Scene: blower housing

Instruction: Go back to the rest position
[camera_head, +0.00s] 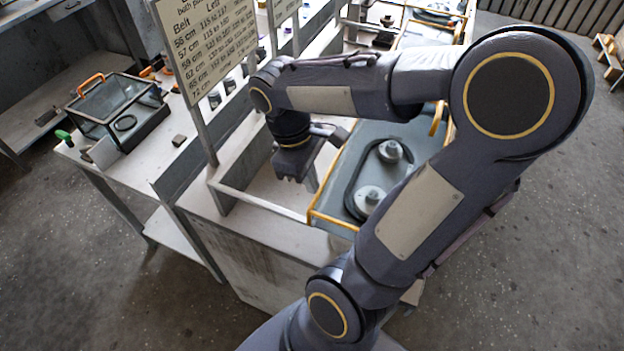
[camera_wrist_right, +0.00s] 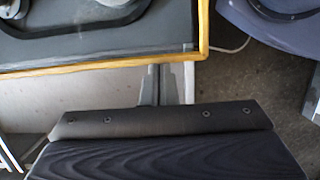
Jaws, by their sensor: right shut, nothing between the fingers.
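My right arm reaches across the head view from the lower middle, up to a high elbow at the upper right, then left to the wrist. My right gripper (camera_head: 293,180) points down above the white bench, just left of the blower housing (camera_head: 334,222). It is shut and empty. In the right wrist view the closed gripper fingers (camera_wrist_right: 160,88) show over the bench, near the orange rim of the housing (camera_wrist_right: 100,65). My left gripper is not in either view.
Inside the housing are two pulleys (camera_head: 389,151) with a dark belt around them. A sign board with belt sizes (camera_head: 212,40) stands on a post left of the wrist. A glass-sided box with an orange handle (camera_head: 117,105) sits on the left table.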

